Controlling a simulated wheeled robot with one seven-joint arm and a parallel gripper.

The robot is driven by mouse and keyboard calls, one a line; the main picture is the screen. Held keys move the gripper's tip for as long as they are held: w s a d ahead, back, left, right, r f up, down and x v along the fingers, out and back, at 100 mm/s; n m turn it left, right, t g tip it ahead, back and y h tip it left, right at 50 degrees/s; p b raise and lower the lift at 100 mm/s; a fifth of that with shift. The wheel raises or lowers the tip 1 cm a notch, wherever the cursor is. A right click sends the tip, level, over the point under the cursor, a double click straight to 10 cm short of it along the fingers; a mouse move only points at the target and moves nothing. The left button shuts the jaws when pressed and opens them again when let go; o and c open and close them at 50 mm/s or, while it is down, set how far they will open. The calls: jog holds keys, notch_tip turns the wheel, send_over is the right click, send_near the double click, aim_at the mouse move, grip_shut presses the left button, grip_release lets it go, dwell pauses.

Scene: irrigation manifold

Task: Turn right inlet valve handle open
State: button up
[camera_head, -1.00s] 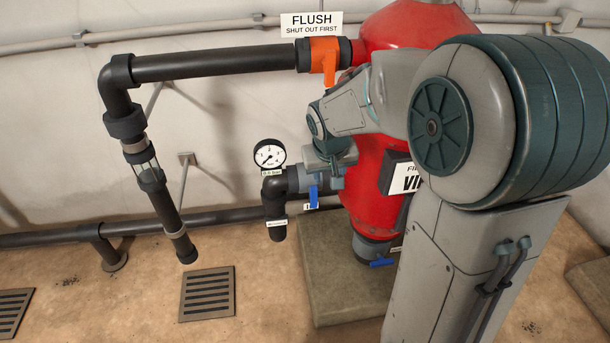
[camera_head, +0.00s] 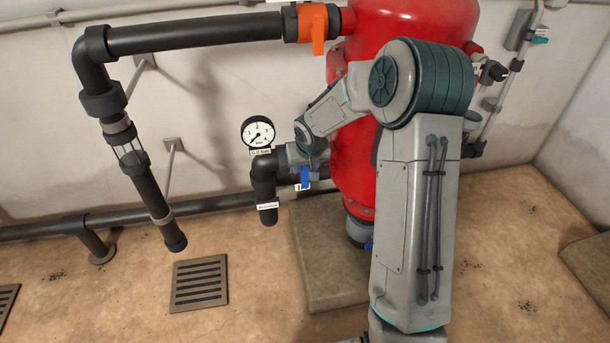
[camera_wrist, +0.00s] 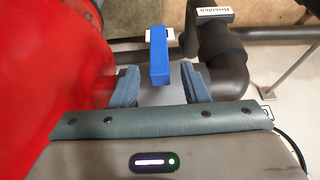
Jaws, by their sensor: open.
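A blue valve handle (camera_head: 305,178) hangs below the pipe stub beside the pressure gauge, left of the red tank. In the wrist view the blue handle (camera_wrist: 159,58) stands between the two fingers of my gripper (camera_wrist: 161,86), with gaps on both sides. My gripper is open and does not grip the handle. In the head view my gripper (camera_head: 310,160) is at the handle and hides part of the valve body. I cannot tell from the pictures whether this is the right inlet valve.
The red tank (camera_head: 420,18) is close beside my gripper. A black elbow pipe (camera_head: 264,180) stands just left, under the pressure gauge (camera_head: 258,134). An orange handle (camera_head: 315,28) is above. Another blue handle (camera_head: 368,246) shows partly at the tank's base. A floor drain (camera_head: 200,283) lies left.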

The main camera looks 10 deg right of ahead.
aim_at(304, 173)
jog(key=x, duration=0.5)
jog(key=shift+r, duration=0.1)
grip_shut()
